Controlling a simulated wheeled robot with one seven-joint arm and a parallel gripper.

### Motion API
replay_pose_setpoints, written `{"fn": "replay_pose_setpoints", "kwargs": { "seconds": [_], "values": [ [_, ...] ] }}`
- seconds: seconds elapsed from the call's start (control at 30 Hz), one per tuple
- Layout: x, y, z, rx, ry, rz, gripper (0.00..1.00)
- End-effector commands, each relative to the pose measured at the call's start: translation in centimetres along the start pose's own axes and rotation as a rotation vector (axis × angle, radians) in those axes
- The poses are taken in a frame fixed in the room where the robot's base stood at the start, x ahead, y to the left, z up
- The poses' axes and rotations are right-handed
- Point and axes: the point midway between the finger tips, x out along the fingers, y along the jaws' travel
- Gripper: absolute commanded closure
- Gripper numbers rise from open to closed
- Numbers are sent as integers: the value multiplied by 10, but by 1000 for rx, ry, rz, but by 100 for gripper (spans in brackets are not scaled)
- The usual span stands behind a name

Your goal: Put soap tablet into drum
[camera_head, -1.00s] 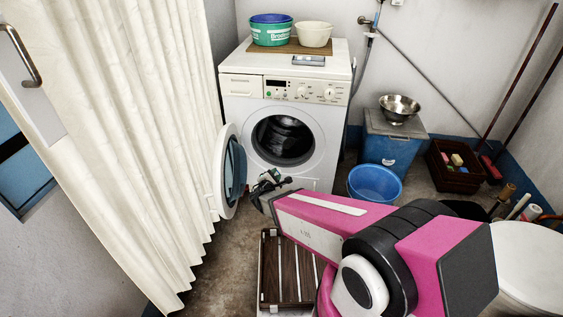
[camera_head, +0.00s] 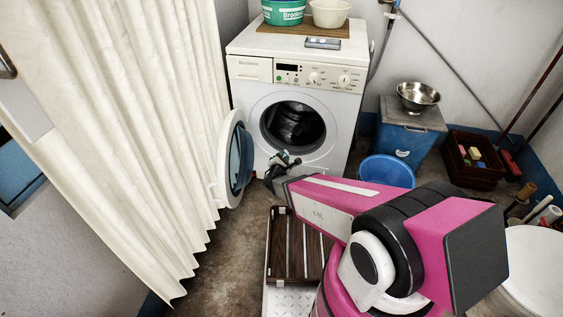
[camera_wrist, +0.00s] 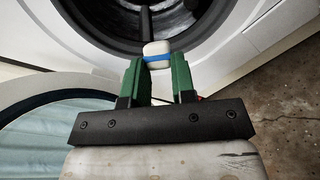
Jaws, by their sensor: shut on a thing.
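In the wrist view my gripper (camera_wrist: 160,82) has two green fingers shut on a small white soap tablet (camera_wrist: 157,48) with a blue band. It holds the tablet just in front of the lower rim of the drum (camera_wrist: 135,18) opening. In the head view the dark drum (camera_head: 293,126) shows through the round front of the white washing machine (camera_head: 335,103). The machine's door (camera_head: 234,158) stands open to the left. My gripper (camera_head: 279,163) is below and a little left of the opening there. The tablet cannot be made out in the head view.
A pleated curtain (camera_head: 130,120) hangs at the left. A blue basin (camera_head: 387,171), a blue bin (camera_head: 402,140) with a steel bowl (camera_head: 418,95) on it, and a dark crate (camera_head: 470,178) stand right. A slatted wooden rack (camera_head: 290,255) lies in front.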

Motion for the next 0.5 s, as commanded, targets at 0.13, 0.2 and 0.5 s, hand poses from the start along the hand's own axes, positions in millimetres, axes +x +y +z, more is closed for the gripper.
{"fn": "replay_pose_setpoints", "kwargs": {
  "seconds": [0.13,0.2,0.5],
  "values": [
    [20,0,-1,2,-3,-1,98],
    [28,0,-1,1,-2,-1,98],
    [64,-1,-2,1,-1,-1,98]
  ]
}}
